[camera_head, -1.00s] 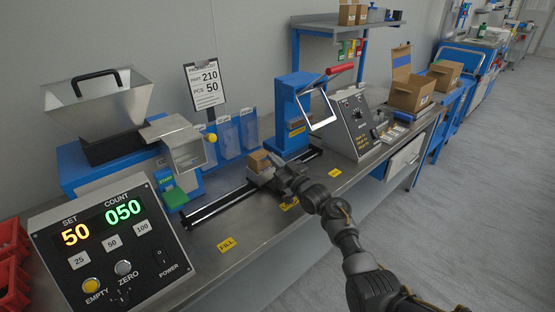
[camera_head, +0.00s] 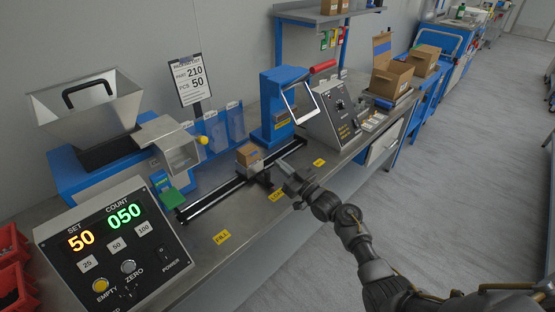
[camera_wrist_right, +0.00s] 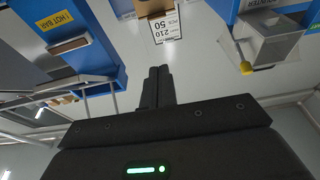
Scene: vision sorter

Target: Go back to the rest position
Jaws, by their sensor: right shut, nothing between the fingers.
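My right gripper (camera_head: 287,170) is above the bench's front side, to the right of the small cardboard box (camera_head: 249,157). Its fingers are closed together with nothing between them, as the right wrist view (camera_wrist_right: 157,85) also shows. The box stands on the carriage of the black rail (camera_head: 215,200) and is apart from the fingers. Part of the box (camera_wrist_right: 152,7) shows at the top edge of the right wrist view. My left gripper is not in view.
The blue hot-bar sealer (camera_head: 275,105) and grey control box (camera_head: 335,120) stand behind the gripper. The counter panel (camera_head: 115,245) and hopper (camera_head: 90,110) are at left. Open cartons (camera_head: 390,80) lie at the far right. The floor (camera_head: 450,170) on the right is clear.

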